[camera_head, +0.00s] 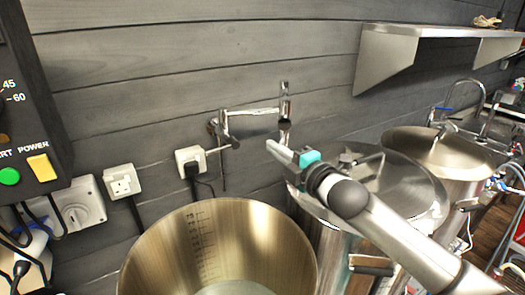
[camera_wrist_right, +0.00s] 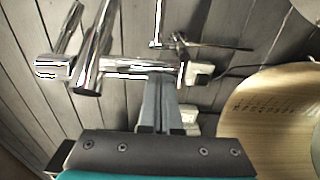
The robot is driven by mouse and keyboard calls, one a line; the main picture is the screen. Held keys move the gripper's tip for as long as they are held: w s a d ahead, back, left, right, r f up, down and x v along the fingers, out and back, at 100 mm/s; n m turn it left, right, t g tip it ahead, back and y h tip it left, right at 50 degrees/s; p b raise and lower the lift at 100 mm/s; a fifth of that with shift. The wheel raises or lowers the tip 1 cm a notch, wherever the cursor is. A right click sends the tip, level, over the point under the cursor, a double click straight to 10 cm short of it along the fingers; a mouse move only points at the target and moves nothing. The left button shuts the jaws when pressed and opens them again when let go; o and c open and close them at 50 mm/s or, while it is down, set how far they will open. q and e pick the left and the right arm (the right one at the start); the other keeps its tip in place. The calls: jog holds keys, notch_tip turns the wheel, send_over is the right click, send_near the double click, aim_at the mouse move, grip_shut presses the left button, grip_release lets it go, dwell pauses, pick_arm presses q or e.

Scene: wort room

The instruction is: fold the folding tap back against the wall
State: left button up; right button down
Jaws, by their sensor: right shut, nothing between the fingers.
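The folding tap (camera_head: 250,111) is chrome and mounted on the grey plank wall. Its arm runs right from the wall mount (camera_head: 219,128) to an upright end piece (camera_head: 284,105). In the right wrist view the tap's chrome tubes (camera_wrist_right: 88,50) fill the upper left, with a level tube running right. My right gripper (camera_head: 270,149) is shut and empty, just below and left of the upright end piece. In the right wrist view its closed fingers (camera_wrist_right: 158,82) lie just under the level tube; I cannot tell whether they touch it. My left gripper is out of view.
A large open steel pot (camera_head: 140,262) stands below the tap. A lidded pot (camera_head: 405,180) stands under my right arm, another (camera_head: 445,155) behind it. Sockets (camera_head: 122,181) and a plug (camera_head: 190,160) are on the wall. A control box (camera_head: 30,110) is at left, a steel shelf (camera_head: 390,55) upper right.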

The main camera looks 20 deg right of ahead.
jog(key=d, duration=0.1)
jog(key=w+d, duration=0.1)
jog(key=shift+d, duration=0.4)
jog(key=shift+w+d, duration=0.25)
jog(key=shift+d, duration=0.1)
jog(key=shift+a, duration=0.15)
